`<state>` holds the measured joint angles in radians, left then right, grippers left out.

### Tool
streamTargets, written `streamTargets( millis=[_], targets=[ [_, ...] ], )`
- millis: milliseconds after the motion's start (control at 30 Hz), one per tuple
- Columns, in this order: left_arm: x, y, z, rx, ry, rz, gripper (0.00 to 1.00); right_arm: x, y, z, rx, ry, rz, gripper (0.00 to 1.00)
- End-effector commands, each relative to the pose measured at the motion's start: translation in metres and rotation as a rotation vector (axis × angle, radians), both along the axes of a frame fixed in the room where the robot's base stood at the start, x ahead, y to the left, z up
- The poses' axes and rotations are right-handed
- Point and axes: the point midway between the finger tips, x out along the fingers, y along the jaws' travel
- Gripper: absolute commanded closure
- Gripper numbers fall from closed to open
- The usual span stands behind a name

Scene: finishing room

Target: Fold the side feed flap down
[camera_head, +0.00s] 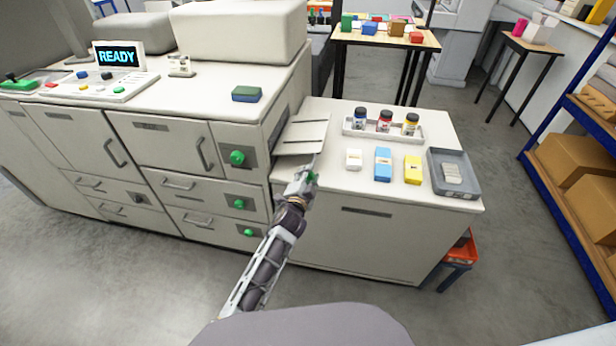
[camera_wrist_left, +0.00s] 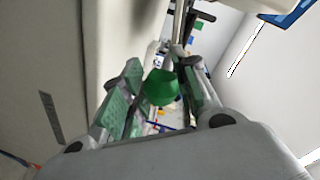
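The side feed flap (camera_head: 303,136) is a pale plate with dark lines, sticking out from the right side of the large printer over the side cabinet's left end. My left gripper (camera_head: 305,174) is just below the flap's near edge, by the cabinet's front left corner. In the left wrist view, a green knob (camera_wrist_left: 162,88) sits between the two fingers (camera_wrist_left: 160,98). The fingers look spread, with gaps beside the knob; I see no firm grip. In the head view the gripper mostly hides the knob. My right gripper is out of view.
On the side cabinet (camera_head: 340,190) stand a bottle tray (camera_head: 350,131), white, blue and yellow packs (camera_head: 383,164) and a grey tray (camera_head: 470,190). The printer's front has green knobs (camera_head: 237,158); its screen (camera_head: 118,56) reads READY. A blue shelf stands right. Floor ahead is clear.

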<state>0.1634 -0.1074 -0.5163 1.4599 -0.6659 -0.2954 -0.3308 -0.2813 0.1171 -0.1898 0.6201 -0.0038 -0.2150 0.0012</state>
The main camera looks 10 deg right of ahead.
Motion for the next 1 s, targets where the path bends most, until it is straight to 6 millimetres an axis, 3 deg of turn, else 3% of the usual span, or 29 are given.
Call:
streamTargets(
  millis=[200, 400, 500, 667, 1000],
  targets=[
    [-0.001, 0.000, -0.004, 0.004, 0.006, 0.000, 0.48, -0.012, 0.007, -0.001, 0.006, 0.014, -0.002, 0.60],
    [-0.001, 0.000, -0.003, 0.003, 0.004, 0.000, 0.48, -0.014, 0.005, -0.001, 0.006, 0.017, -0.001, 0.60],
    [-0.001, 0.000, -0.002, 0.002, 0.004, 0.001, 0.48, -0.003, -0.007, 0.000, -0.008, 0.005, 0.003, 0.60],
    [0.000, 0.001, 0.003, 0.003, 0.001, 0.001, 0.48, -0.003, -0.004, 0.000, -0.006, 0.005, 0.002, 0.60],
    [0.000, 0.001, 0.039, 0.002, -0.001, 0.000, 0.48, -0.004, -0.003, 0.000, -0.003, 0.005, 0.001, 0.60]
  ],
)
